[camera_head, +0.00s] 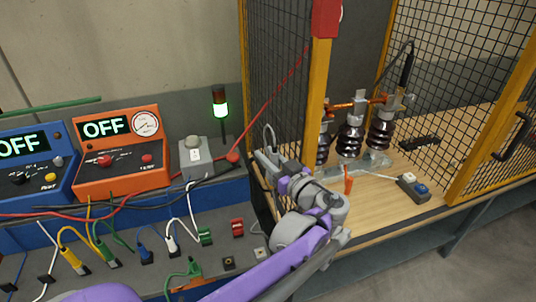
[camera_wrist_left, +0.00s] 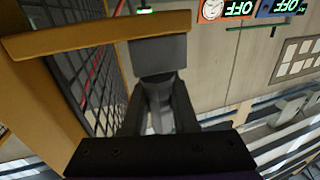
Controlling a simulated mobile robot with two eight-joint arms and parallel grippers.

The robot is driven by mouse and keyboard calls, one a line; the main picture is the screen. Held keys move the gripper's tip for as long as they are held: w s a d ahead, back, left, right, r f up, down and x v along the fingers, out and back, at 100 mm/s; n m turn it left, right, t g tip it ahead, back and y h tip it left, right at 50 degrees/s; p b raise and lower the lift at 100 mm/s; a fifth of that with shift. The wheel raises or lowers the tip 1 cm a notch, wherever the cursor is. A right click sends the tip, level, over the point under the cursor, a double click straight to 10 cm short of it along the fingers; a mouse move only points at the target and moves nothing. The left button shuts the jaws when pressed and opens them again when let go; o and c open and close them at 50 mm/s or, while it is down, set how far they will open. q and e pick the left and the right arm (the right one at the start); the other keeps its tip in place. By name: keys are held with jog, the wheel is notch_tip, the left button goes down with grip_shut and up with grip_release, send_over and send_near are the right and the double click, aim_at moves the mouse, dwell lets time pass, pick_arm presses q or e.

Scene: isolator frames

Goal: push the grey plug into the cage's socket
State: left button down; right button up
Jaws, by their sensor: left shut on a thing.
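My left gripper (camera_head: 272,166) reaches in from the bottom of the head view to the cage's front left side. It is shut on the grey plug (camera_wrist_left: 158,55), a block at the fingertips in the left wrist view, where the fingers (camera_wrist_left: 162,98) also show. In the head view the plug is small and partly hidden by the gripper, with a grey cable loop above it. The cage (camera_head: 317,100) has yellow posts and black mesh. I cannot make out its socket, nor whether the plug touches it. My right gripper is in neither view.
An orange meter box (camera_head: 121,165) and a blue box (camera_head: 32,168), both reading OFF, stand left. A grey box (camera_head: 195,157) and a green-lit lamp (camera_head: 220,107) are nearer the cage. Dark insulators (camera_head: 350,138) stand inside. Coloured leads cross the bench front.

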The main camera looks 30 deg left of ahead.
pick_arm(q)
jog(key=shift+f, duration=0.25)
jog(key=c, duration=0.6)
grip_release()
jog(key=b+v, duration=0.1)
jog(key=v, duration=1)
jog(key=shift+a, duration=0.1)
